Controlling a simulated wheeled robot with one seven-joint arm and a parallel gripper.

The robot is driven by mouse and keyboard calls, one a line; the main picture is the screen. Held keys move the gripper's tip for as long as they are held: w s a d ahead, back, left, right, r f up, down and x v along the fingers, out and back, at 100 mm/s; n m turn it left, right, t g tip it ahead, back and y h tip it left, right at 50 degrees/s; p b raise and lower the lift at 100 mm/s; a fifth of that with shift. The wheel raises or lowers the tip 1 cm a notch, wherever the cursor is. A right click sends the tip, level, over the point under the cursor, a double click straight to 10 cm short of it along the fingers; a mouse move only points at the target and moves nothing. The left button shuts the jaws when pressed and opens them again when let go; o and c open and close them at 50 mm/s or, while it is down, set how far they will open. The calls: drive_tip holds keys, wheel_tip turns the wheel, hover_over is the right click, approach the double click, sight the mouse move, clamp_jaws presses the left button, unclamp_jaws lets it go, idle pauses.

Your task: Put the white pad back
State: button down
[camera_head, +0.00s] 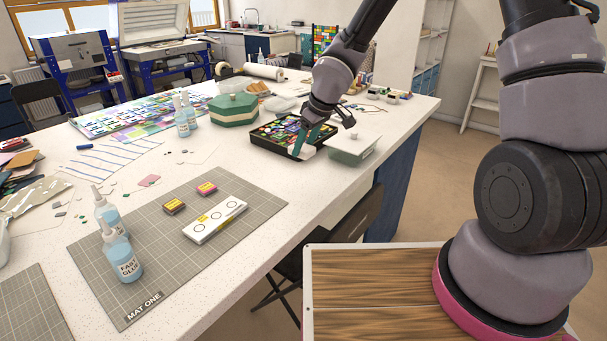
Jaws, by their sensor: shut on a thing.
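My gripper (303,146) is at the right front part of a black tray (262,143) full of colourful pieces on the white table. It points down and is shut on a small pale thing (303,154) at the tray's near right edge, which looks like the white pad. The gripper hides part of it, and I cannot tell whether it touches the tray. A white block with ring marks and a yellow label (215,219) lies on the grey mat marked MAT ONE (165,285).
A green octagonal box (234,109) and glue bottles (182,118) stand behind left. More glue bottles (122,257) stand on the mat. The table between mat and tray is mostly clear.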

sight(301, 180)
drive_tip(key=shift+d+f, duration=0.1)
drive_tip(key=shift+f, duration=4.3)
drive_tip(key=shift+f, duration=0.15)
drive_tip(key=shift+c, duration=0.7)
unclamp_jaws()
drive_tip(key=s+d+r+m+t+h, duration=0.1)
drive_tip(key=s+d+r+m+h, duration=0.15)
drive_tip(key=d+r, duration=0.85)
drive_tip(key=s+d+r+m+t+h, duration=0.15)
drive_tip(key=d+r+m, duration=0.4)
drive_tip(key=r, duration=0.95)
drive_tip(key=s+d+r+m+t+y, duration=0.1)
drive_tip(key=s+d+r+m, duration=0.2)
drive_tip(key=s+r, duration=0.3)
drive_tip(key=s+d+r+m+y, duration=0.1)
drive_tip(key=s+d+r+m, duration=0.2)
drive_tip(key=s+r, duration=0.4)
drive_tip(key=shift+s+d+m+t+y, duration=0.35)
drive_tip(key=shift+s+d, duration=0.55)
drive_tip(key=shift+s, duration=0.25)
